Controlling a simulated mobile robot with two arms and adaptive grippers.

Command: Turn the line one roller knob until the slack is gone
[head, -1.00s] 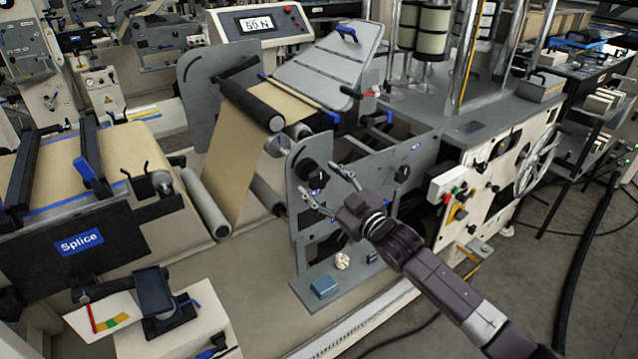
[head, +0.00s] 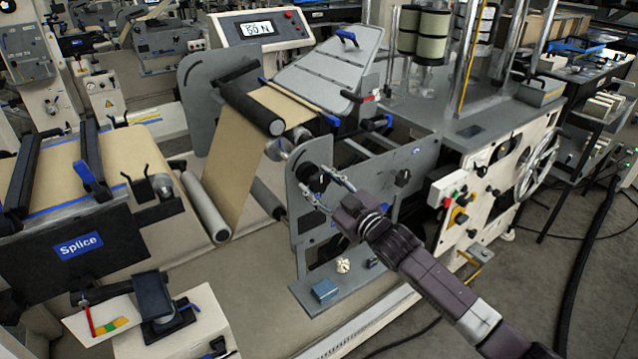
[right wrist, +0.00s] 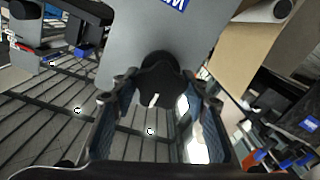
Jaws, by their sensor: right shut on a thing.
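The black roller knob (head: 311,179) sits on the grey side plate (head: 314,228) of the unwind stand. My right gripper (head: 318,182) has its two fingers on either side of this knob and is shut on it. In the right wrist view the dark lobed knob (right wrist: 162,82) shows between the fingertips, with a white mark on its face. The brown kraft web (head: 237,150) runs from the upper black roller (head: 252,107) down toward the lower grey roller (head: 205,206) and looks fairly straight. The display (head: 262,29) shows a reading in N, blurred. My left gripper is not in view.
A blue block (head: 325,291) and a small pale object (head: 343,265) lie on the ledge below my gripper. The Splice table (head: 82,244) stands at left. A handwheel (head: 536,163) is at right.

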